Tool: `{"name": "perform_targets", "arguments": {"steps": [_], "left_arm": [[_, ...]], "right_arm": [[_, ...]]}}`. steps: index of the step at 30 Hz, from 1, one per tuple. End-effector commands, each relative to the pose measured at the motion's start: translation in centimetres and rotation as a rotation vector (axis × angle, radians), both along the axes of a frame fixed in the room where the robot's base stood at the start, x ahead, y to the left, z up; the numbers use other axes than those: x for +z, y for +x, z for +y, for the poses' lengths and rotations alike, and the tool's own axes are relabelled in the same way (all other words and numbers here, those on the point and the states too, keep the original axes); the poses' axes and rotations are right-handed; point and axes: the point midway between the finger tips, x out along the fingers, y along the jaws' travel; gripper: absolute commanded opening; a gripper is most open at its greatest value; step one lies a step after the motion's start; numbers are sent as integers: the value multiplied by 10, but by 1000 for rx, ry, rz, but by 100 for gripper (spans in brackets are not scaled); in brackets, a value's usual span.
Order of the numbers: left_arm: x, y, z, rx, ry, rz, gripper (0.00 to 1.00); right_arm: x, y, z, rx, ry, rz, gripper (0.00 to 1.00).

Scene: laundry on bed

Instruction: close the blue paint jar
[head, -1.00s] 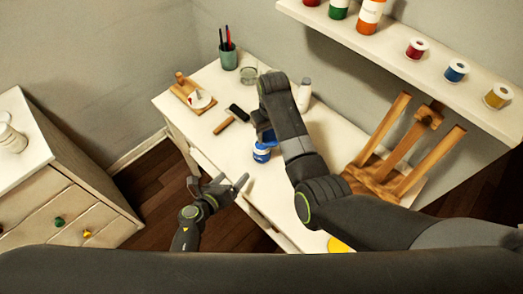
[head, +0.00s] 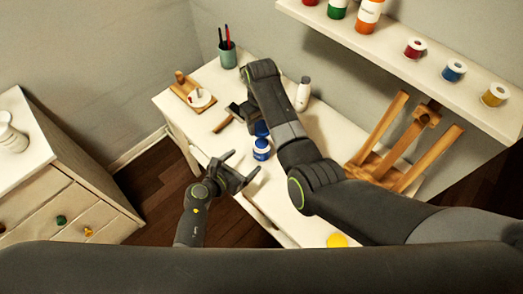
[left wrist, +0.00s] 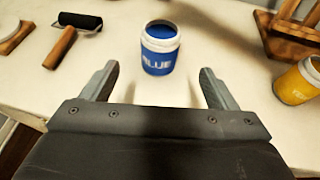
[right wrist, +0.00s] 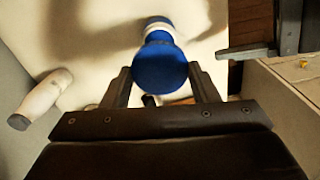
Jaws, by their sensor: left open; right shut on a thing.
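The blue paint jar (head: 261,152) stands upright near the table's front edge. In the left wrist view the jar (left wrist: 160,58) shows its "BLUE" label and an uncovered top with blue paint inside. My right gripper (head: 257,121) is shut on the blue lid (head: 261,129), just behind and above the jar in the head view. In the right wrist view the lid (right wrist: 160,68) sits between the fingers and partly hides the jar (right wrist: 158,25). My left gripper (head: 245,161) is open and empty at the front edge, its fingers pointing toward the jar without touching it.
A roller (left wrist: 76,22) and a palette (head: 200,97) lie to the left on the table. A pencil cup (head: 227,55) and a white bottle (head: 303,93) stand at the back. An easel (head: 385,160) and a yellow jar (left wrist: 298,82) are to the right.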

Motion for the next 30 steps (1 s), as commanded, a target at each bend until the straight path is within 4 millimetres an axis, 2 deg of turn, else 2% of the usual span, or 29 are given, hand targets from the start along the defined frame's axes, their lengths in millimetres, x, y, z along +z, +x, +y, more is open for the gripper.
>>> {"name": "perform_targets", "arguments": {"steps": [18, 30], "left_arm": [[-28, 57, -42, 0, -3, 0, 81], [-40, 80, -59, -1, -2, 0, 81]], "right_arm": [[0, 0, 0, -1, 0, 0, 33], [0, 0, 0, -1, 0, 0, 33]]}}
